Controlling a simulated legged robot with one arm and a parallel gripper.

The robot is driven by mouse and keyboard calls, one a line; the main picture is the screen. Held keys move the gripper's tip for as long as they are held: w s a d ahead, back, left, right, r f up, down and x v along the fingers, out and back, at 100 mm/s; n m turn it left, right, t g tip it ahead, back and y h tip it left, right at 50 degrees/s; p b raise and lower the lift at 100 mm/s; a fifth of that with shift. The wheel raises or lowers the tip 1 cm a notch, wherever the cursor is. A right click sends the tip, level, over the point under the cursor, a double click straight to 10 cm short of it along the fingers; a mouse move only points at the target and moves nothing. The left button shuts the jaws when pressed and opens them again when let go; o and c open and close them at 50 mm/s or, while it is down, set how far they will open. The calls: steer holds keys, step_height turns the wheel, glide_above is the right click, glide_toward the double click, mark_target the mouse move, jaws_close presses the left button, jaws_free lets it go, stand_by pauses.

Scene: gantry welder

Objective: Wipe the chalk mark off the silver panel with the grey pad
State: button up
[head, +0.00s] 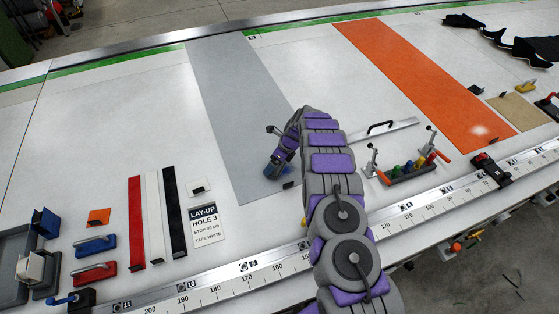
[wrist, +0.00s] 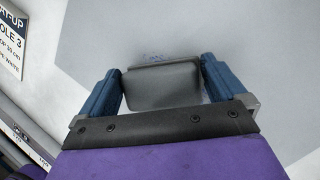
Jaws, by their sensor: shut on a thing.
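The silver panel (head: 235,95) is a long grey strip lying flat across the white table, left of my arm in the head view. It also fills much of the wrist view (wrist: 255,40). My gripper (head: 275,168) is low over the near part of this panel. In the wrist view its blue fingers are shut on the grey pad (wrist: 160,90). I cannot tell whether the pad touches the panel. I cannot make out the mark in the head view.
An orange panel (head: 420,80) with a pale spot lies to the right. A metal bar with a black handle (head: 380,127) and a tool rack (head: 410,170) stand right of my arm. Red, white and black strips (head: 153,215) lie left. A ruler rail (head: 240,272) runs along the front.

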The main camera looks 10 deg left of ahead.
steer(key=shift+s+a, duration=0.2)
steer(key=shift+a, duration=0.3)
steer(key=shift+s+a, duration=0.2)
steer(key=shift+a, duration=0.3)
steer(key=shift+s+a+f+p, duration=0.15)
steer(key=shift+s+a, duration=0.4)
steer(key=shift+a, duration=0.45)
steer(key=shift+s+a+f+p, duration=0.1)
steer(key=shift+s+a+p, duration=0.1)
steer(key=shift+s+a, duration=0.55)
steer(key=shift+s+a+f+p, duration=0.15)
steer(key=shift+s+a, duration=0.15)
steer(key=shift+a, duration=0.9)
steer(key=shift+r, duration=0.1)
step_height(320, 180, up, 2)
steer(key=shift+w+a+r+p, duration=0.1)
steer(key=shift+a+p, duration=0.05)
steer(key=shift+p, duration=0.3)
steer(key=shift+d+r+p, duration=0.2)
steer(key=shift+r+p, duration=0.55)
steer(key=shift+r, duration=1.25)
steer(key=shift+a, duration=0.1)
steer(key=shift+r+p, duration=0.95)
steer(key=shift+r, duration=0.55)
